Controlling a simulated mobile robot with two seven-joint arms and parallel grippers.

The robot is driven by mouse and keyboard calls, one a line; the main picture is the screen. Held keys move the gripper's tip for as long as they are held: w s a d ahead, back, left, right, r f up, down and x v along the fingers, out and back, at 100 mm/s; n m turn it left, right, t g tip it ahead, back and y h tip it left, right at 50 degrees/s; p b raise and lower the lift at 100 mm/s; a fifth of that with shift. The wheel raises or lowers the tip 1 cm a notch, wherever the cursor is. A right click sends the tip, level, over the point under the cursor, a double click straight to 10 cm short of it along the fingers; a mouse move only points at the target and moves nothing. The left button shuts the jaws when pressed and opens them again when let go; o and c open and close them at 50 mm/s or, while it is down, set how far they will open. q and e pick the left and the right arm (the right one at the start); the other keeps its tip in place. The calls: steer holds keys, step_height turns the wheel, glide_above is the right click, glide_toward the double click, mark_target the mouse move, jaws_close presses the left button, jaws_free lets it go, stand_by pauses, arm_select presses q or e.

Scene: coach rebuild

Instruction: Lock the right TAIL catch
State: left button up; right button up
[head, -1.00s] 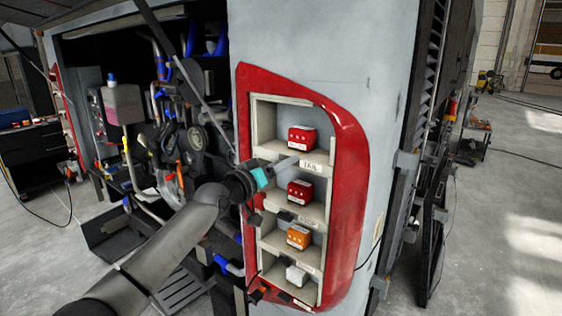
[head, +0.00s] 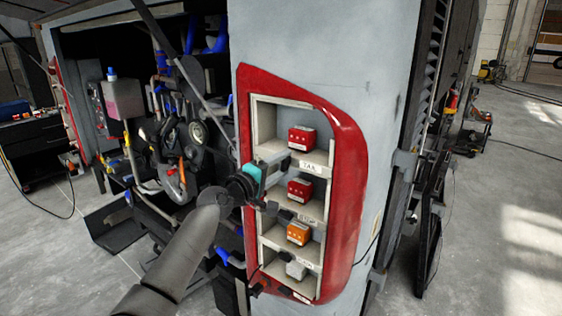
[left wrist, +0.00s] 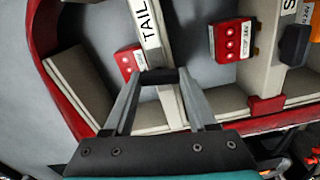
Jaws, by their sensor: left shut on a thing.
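In the head view the TAIL shelf, with its white TAIL label (head: 313,167), is the top level of the red-framed rack. A red module (head: 303,138) sits on it; it also shows in the left wrist view (left wrist: 128,62). My left gripper (head: 283,160) reaches in from the left to the shelf's front edge, just left of the label. In the left wrist view its fingertips (left wrist: 155,76) are shut on a small black catch beside the end of the label. The fingers hide part of the catch, so how far it is turned cannot be told. My right gripper is out of view.
Below are a second red module (head: 300,190), an orange module (head: 298,233) and a white module (head: 296,270). The red frame (head: 350,165) surrounds the shelves. An open engine bay with hoses lies left; open floor lies right.

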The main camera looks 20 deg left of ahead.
arm_select(q)
steer(key=shift+n+p, duration=0.3)
steer(key=shift+n, duration=0.6)
steer(key=o, duration=1.4)
steer(key=shift+c, duration=0.2)
steer(key=shift+s+a, duration=0.2)
steer(key=shift+s, duration=0.35)
steer(key=v, duration=1.4)
